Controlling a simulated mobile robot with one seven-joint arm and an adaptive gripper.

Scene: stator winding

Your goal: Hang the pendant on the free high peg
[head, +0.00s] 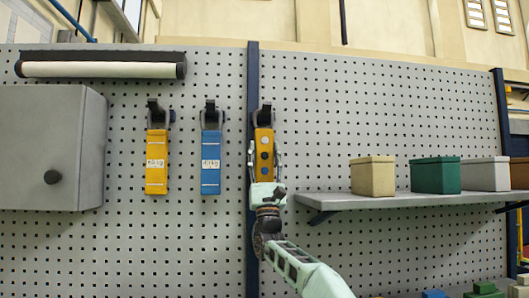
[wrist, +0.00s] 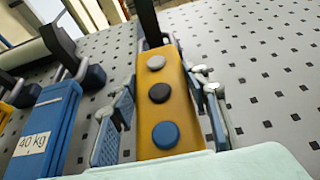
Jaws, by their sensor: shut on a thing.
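The pendant is an orange-yellow box (head: 264,142) with several round buttons and a black loop at its top. It hangs upright in front of the pegboard, at the rightmost of three high peg positions. My gripper (head: 265,170) reaches up from below and is shut on its lower part, one finger on each side. In the wrist view the pendant (wrist: 160,75) stands between the two fingers (wrist: 163,118), with its black loop rising at the top edge. The peg there is mostly hidden by the loop, so I cannot tell whether the loop bears on it.
A yellow labelled strap (head: 157,180) and a blue strap (head: 211,150) marked 40 kg hang on pegs to the left. A grey cabinet (head: 45,140) is farther left. A shelf (head: 345,201) with several bins stands to the right. A dark upright post (head: 252,80) runs behind the pendant.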

